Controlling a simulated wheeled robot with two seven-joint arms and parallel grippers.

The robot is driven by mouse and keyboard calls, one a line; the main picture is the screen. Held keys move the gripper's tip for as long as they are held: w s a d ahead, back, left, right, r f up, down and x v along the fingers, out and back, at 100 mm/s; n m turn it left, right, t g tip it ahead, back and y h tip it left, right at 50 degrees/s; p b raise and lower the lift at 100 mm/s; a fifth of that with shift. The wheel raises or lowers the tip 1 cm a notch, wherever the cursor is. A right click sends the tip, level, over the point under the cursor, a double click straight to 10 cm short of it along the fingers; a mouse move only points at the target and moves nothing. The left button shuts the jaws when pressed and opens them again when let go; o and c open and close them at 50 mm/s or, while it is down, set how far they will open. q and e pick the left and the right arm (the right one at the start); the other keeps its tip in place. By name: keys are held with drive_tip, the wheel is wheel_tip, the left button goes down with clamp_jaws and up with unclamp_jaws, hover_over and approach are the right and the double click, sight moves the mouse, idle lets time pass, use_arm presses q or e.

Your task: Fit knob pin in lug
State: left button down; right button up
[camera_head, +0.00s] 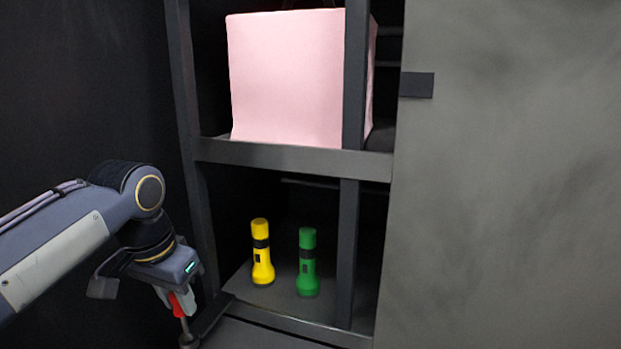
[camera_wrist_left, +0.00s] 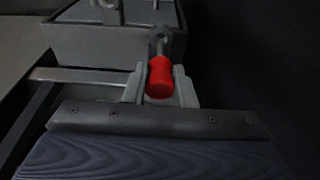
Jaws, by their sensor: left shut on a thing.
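My left gripper (camera_head: 177,302) is at the lower left of the head view, pointing down beside the rack. It is shut on the red knob (camera_wrist_left: 160,78), which also shows as a small red patch in the head view (camera_head: 176,306). A grey metal stem (camera_wrist_left: 158,45) runs on from the knob, ending in a rounded part. I cannot tell whether that rounded end is the pin's own or the lug, nor whether pin and lug touch. My right gripper is not in view.
A dark metal rack (camera_head: 290,157) holds a pink box (camera_head: 285,80) above, and a yellow flashlight (camera_head: 262,255) and a green flashlight (camera_head: 307,265) below. A grey panel (camera_head: 510,180) fills the right. A grey box-like piece (camera_wrist_left: 85,45) lies beyond the knob.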

use_arm(q)
drive_tip(key=shift+r, duration=0.1)
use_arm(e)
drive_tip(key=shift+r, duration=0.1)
use_arm(q)
drive_tip(key=shift+r+p, duration=0.75)
drive_tip(key=shift+r, duration=1.15)
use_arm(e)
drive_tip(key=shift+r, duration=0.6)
use_arm(q)
drive_tip(key=shift+d+f, duration=0.1)
drive_tip(key=s+d+f+m+g+h+b, duration=0.1)
drive_tip(key=s+d+f+m+b, duration=0.4)
drive_tip(key=d+f+m+b, duration=0.2)
wheel_tip(320, 180, down, 3)
drive_tip(key=shift+d+r+m+b, duration=0.15)
drive_tip(key=shift+m+b, duration=0.15)
drive_tip(key=shift+m, duration=0.7)
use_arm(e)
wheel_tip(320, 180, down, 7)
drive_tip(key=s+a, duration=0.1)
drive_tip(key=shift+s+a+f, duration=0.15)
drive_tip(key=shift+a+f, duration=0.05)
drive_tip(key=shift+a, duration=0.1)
use_arm(q)
drive_tip(key=shift+s+r+p, duration=0.1)
drive_tip(key=shift+p, duration=0.45)
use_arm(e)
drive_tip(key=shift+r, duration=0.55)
